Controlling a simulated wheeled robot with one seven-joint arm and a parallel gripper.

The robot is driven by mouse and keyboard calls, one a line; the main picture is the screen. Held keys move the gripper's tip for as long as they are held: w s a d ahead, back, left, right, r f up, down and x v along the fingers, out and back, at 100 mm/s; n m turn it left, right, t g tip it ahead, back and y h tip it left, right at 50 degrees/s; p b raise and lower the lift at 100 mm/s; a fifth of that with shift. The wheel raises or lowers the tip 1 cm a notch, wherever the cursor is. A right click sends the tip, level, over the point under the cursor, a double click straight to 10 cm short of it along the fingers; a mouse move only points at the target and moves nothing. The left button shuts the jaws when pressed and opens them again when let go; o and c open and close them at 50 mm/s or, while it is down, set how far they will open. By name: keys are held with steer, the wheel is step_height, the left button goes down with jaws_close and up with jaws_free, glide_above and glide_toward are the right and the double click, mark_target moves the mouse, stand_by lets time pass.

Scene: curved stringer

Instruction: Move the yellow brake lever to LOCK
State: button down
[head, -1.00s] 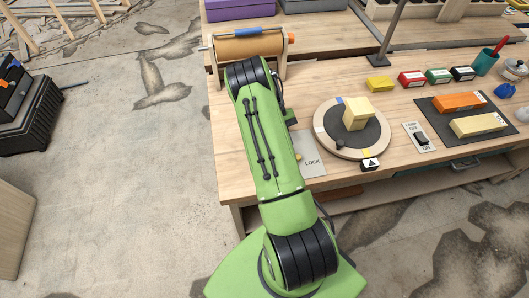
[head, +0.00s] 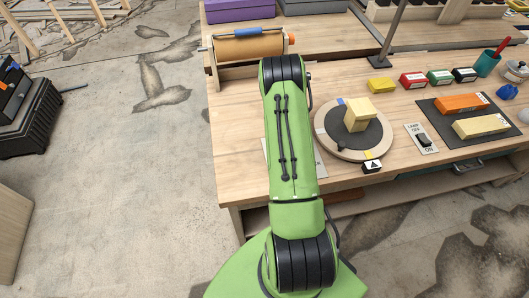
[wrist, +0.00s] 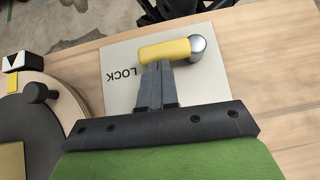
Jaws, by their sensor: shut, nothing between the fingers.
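The yellow brake lever (wrist: 166,50) shows in the wrist view, with a round silver pivot (wrist: 202,43) at its right end. It sits on a pale plate (wrist: 118,75) marked LOCK, and the lettering reads upside down near the lever's left end. My gripper (wrist: 158,68) is shut, with its fingertips right at the near side of the lever; I cannot tell whether they touch it. In the head view my green arm hides the lever and most of the plate; only the plate's edges (head: 318,165) show.
A round turntable (head: 322,128) with a yellow block (head: 357,113) on it stands right of the plate in the head view. A lamp switch (head: 422,139) lies farther right. A roller (head: 248,46) stands at the back left. Bare wood shows left of my arm.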

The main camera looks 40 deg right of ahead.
steer(key=p+v, duration=0.1)
steer(key=v, duration=0.6)
steer(key=shift+w+d+r, duration=0.1)
steer(key=shift+w+r, duration=0.05)
steer(key=shift+w, duration=0.05)
stand_by(0.4)
